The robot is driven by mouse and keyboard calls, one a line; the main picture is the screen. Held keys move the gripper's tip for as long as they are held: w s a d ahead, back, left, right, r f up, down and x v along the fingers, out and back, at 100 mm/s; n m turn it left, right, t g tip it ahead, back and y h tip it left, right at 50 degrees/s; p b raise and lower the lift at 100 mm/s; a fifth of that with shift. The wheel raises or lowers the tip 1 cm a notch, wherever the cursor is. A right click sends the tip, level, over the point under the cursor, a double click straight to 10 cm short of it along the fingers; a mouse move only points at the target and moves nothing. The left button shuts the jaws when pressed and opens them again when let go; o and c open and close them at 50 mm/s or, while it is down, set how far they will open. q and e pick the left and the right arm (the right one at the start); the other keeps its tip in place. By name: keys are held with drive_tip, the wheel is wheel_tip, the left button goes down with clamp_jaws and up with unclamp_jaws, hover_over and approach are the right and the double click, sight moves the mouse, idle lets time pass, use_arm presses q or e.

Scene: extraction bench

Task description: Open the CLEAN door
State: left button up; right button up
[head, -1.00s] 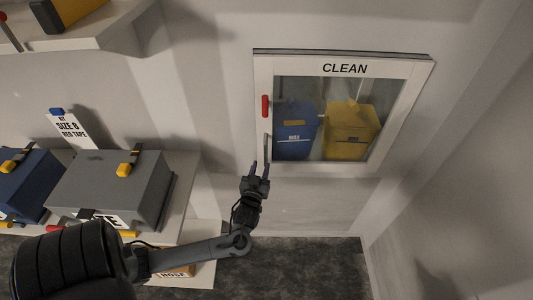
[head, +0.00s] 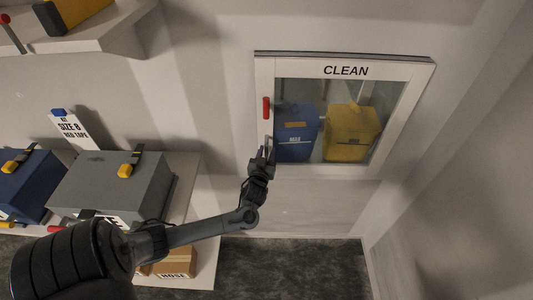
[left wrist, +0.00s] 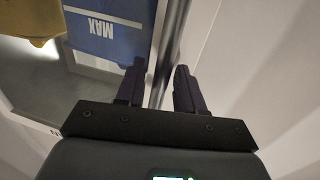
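The CLEAN door (head: 345,71) is a white-framed glass door in the wall, and it looks shut. A grey vertical bar handle (head: 268,143) is on the lower left of its frame. The handle also shows as a dark bar in the left wrist view (left wrist: 171,45). My left gripper (head: 263,152) is at the handle. In the left wrist view its two fingers (left wrist: 161,78) are apart, one on each side of the bar, with small gaps showing. My right gripper is not in view.
A red piece (head: 266,107) sits on the door frame above the handle. Behind the glass are a blue bin (head: 296,140) and a yellow bin (head: 350,132). A grey case (head: 105,190) and a blue case (head: 25,190) stand on the left shelf. The wall right of the door is clear.

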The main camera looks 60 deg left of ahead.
use_arm(q)
clamp_jaws()
